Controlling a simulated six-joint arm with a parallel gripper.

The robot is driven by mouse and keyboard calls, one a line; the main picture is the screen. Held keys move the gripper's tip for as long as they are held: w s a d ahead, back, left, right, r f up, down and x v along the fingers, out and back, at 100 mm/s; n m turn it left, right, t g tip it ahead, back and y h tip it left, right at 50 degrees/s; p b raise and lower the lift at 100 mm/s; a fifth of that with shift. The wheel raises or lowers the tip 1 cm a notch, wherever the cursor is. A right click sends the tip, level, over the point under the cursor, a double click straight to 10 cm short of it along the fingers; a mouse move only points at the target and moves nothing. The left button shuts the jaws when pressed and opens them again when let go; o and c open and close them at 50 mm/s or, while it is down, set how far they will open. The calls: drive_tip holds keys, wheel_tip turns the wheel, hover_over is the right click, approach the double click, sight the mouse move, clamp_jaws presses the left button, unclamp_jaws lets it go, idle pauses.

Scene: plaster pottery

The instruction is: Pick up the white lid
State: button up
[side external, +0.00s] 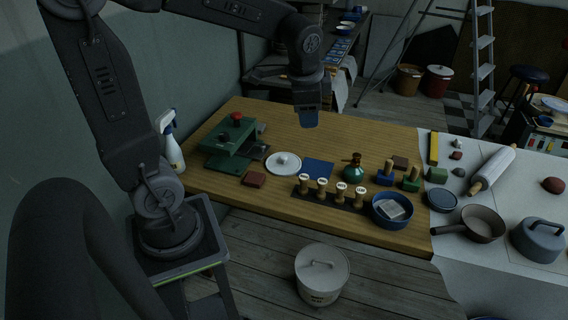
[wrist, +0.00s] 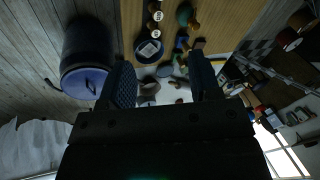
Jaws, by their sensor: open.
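A white round lid (side external: 283,161) with a small knob lies flat on the wooden table in the side external view, left of a blue square (side external: 318,171). I cannot make it out in the wrist view. My gripper (side external: 307,122) hangs above the back part of the table, up and to the right of the lid in the picture. In the wrist view its two fingers (wrist: 160,70) stand wide apart with nothing held between them.
A green press (side external: 232,140) stands left of the lid, with a brown block (side external: 254,179) in front. A lidded pail (side external: 322,276) is on the floor.

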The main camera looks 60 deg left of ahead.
drive_tip(key=w+a+f+m+g, duration=0.1)
drive_tip(key=w+a+f+m, duration=0.1)
drive_tip(key=w+a+f, duration=0.35)
drive_tip(key=m+g+y, duration=0.1)
drive_tip(key=m+g, duration=0.2)
drive_tip(key=m, duration=0.3)
approach(284, 156)
wheel_tip(284, 156, down, 4)
drive_tip(key=shift+w+a+r+g, duration=0.1)
drive_tip(key=shift+a+r+g, duration=0.05)
drive_tip(key=shift+g, duration=0.15)
drive_tip(key=shift+s+a+x, duration=0.1)
drive_tip(key=shift+a+x, duration=0.05)
drive_tip(key=shift+x, duration=1.3)
drive_tip(key=shift+s+a+x, duration=0.1)
drive_tip(key=shift+a+x, duration=0.05)
drive_tip(key=shift+x, duration=1.3)
drive_tip(key=shift+r, duration=0.15)
drive_tip(key=c, duration=1)
drive_tip(key=shift+r, duration=0.1)
